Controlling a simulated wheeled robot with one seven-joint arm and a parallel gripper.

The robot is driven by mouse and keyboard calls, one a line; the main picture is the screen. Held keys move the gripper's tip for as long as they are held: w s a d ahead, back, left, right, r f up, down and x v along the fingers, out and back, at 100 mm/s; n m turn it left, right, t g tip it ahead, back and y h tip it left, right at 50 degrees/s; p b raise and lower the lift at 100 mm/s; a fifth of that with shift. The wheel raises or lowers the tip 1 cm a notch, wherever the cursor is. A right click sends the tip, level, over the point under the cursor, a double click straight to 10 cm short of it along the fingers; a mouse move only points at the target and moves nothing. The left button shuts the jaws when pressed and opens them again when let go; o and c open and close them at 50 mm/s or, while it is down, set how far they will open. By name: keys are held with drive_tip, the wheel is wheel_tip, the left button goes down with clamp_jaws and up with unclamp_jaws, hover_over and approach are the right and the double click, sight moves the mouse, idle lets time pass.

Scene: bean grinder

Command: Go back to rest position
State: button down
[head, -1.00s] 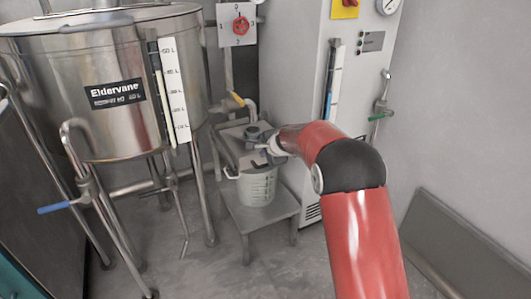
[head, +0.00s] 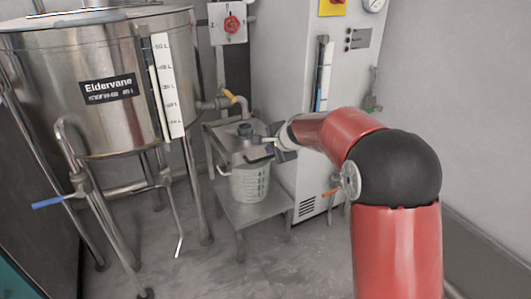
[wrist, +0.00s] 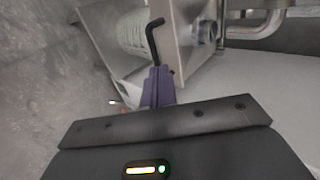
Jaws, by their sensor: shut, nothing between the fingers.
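My red arm reaches in from the right in the head view. My gripper (head: 275,144) is small there, at the right side of a metal unit (head: 230,139) with a dark round knob on top. In the wrist view my gripper (wrist: 158,82) shows purple fingers, shut together and empty. A black bent rod (wrist: 153,38) shows just beyond the fingertips; I cannot tell whether they touch it. A pale ribbed bucket (head: 249,184) stands below the metal unit, and it also shows in the wrist view (wrist: 133,32).
The bucket stands on a low metal stand (head: 265,210). A large steel tank (head: 85,75) with pipes and legs fills the left. A grey cabinet (head: 285,70) stands behind my arm.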

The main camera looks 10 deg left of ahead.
drive_tip(key=s+d+r+n+g+h, duration=0.1)
drive_tip(key=s+d+r+n, duration=0.25)
drive_tip(key=s+d, duration=0.45)
drive_tip(key=s+d+r+n+h, duration=0.1)
drive_tip(key=s+d+r+n, duration=0.3)
drive_tip(key=s, duration=0.8)
drive_tip(key=s+d+f+n+h, duration=0.1)
drive_tip(key=s+d, duration=0.2)
drive_tip(key=s, duration=0.4)
drive_tip(key=s+d+f+n+h, duration=0.1)
drive_tip(key=s+d, duration=0.2)
drive_tip(key=s, duration=0.4)
drive_tip(key=s+d+f+n+g+h, duration=0.1)
drive_tip(key=s+d, duration=0.3)
drive_tip(key=s, duration=0.3)
drive_tip(key=shift+s+f+n, duration=0.2)
drive_tip(key=shift+s+n, duration=0.15)
